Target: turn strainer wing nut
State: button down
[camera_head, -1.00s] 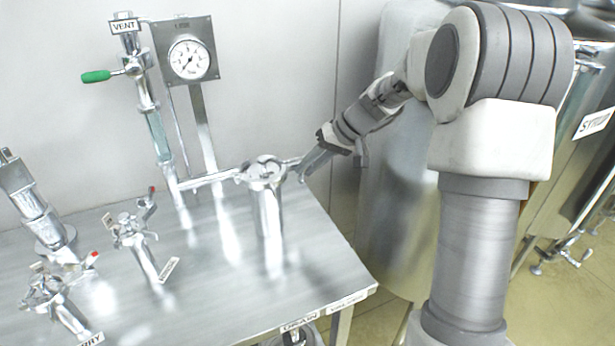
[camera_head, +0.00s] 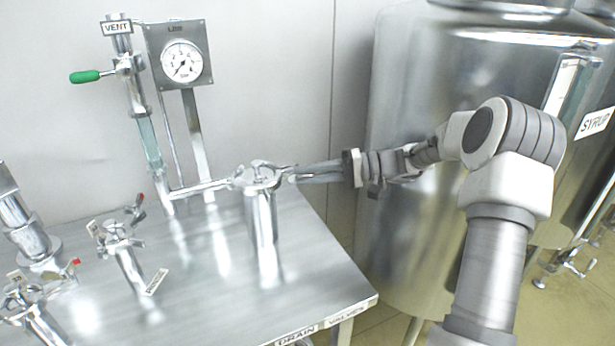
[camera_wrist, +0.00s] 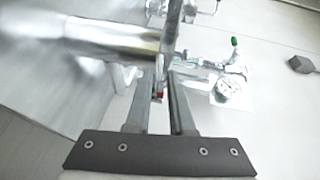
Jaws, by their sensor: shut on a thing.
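The strainer (camera_head: 261,215) is an upright shiny metal cylinder on the table, with a clamped lid on top. Its wing nut (camera_head: 285,169) is a small metal piece at the lid's right edge, partly hidden by my fingers. My gripper (camera_head: 294,174) reaches in level from the right and is shut on the wing nut. In the wrist view, the fingers of my gripper (camera_wrist: 161,80) straddle a thin metal part with a small red spot beside it. The strainer body (camera_wrist: 110,40) lies sideways there, left of the fingertips.
A pressure gauge (camera_head: 181,62) and a vent pipe with a green-handled valve (camera_head: 86,76) stand behind the strainer. Several metal valves stand on the left of the table (camera_head: 200,300). A large syrup tank (camera_head: 400,110) is behind my arm.

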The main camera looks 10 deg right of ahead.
jog(key=shift+f+y, duration=0.15)
jog(key=shift+y, duration=0.45)
jog(key=shift+m, duration=0.3)
jog(key=c, duration=1)
grip_release()
jog(key=shift+a, duration=0.1)
